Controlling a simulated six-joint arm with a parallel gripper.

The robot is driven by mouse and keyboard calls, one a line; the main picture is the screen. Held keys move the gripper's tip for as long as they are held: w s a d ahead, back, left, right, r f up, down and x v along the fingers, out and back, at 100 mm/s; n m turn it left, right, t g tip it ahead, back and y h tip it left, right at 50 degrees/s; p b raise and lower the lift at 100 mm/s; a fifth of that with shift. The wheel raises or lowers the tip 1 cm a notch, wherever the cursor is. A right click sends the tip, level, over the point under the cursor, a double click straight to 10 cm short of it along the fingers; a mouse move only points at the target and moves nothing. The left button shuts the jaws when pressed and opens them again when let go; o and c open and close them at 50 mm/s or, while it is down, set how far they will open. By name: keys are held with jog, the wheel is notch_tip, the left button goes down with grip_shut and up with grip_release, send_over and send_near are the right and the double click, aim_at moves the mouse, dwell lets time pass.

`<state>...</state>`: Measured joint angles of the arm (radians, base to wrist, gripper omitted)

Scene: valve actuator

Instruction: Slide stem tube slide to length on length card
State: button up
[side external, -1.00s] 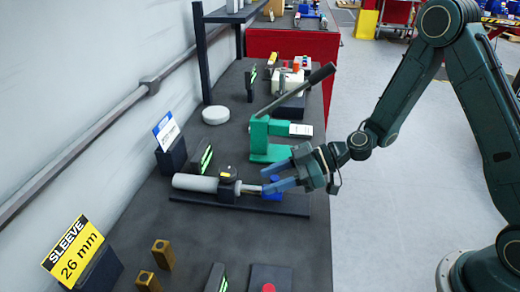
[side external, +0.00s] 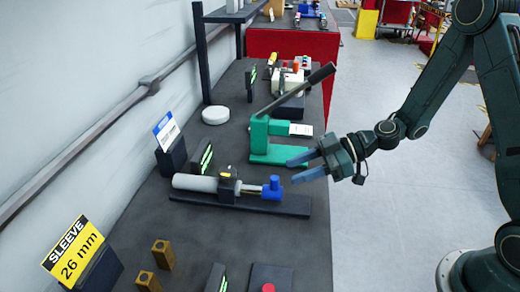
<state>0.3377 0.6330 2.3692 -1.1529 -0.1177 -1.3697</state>
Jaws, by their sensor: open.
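The stem tube slide lies on a dark base board (side external: 290,207) on the bench. It has a light grey tube (side external: 195,183), a dark clamp block (side external: 229,188) with a yellow mark, a short metal stem (side external: 251,188) and a blue end piece (side external: 272,188).
A green lever press (side external: 270,145) stands just beyond the slide, near my fingers. A yellow card (side external: 75,252) reads "SLEEVE 26 mm". The aisle at right is free.

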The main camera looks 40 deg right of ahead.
jog(key=v, duration=0.7)
jog(key=shift+d, duration=0.15)
jog(key=shift+s, duration=0.1)
jog(key=shift+r, duration=0.1)
jog(key=s+d+r+m+h, duration=0.2)
jog(key=s+r+m+h, duration=0.3)
jog(key=s, duration=0.4)
jog(key=s+d+r+m+g+h, duration=0.1)
jog(key=s+d+r+m+h, duration=0.2)
jog(key=s+r+m+h, duration=0.3)
jog(key=s+r+m, duration=0.1)
jog(key=s, duration=0.3)
jog(key=shift+h, duration=0.3)
